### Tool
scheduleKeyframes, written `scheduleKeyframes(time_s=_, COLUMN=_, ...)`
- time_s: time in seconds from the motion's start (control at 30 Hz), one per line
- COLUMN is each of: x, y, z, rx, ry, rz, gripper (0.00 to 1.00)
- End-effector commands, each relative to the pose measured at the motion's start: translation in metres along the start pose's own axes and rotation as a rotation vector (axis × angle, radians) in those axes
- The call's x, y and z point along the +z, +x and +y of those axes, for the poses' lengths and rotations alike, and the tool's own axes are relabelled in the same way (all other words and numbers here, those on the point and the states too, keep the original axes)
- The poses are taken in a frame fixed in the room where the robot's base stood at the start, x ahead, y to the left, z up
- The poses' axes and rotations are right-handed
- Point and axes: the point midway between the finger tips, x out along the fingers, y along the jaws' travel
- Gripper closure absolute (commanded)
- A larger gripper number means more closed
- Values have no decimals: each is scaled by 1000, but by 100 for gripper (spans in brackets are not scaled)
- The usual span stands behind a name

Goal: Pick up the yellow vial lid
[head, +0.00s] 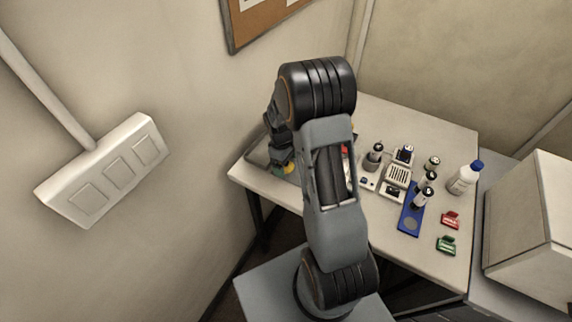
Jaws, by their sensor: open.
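A small yellow spot (288,168), which looks like the yellow vial lid, shows at the left part of the table. My gripper (283,160) is a dark shape just above and beside it, partly behind my arm. The fingers are too small and dark to make out clearly, but they are open. I cannot tell whether they touch the yellow thing or are around it. A grey tray-like edge (256,158) and some green lie close by, partly hidden by my arm.
The wall is close on the left. My arm hides the table's middle.

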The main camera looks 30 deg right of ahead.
Motion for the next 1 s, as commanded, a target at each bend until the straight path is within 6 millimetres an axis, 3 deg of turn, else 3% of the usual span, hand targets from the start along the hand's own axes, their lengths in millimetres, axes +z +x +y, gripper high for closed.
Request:
scheduleKeyframes(time_s=0.23, x=0, y=1, z=0, rx=0, ry=0, rz=1, gripper=14)
scheduleKeyframes(time_s=0.77, x=0, y=0, z=0, rx=0, ry=0, rz=1, gripper=65)
scheduleKeyframes(time_s=1.0, x=0, y=0, z=0, rx=1, ry=0, rz=1, gripper=65)
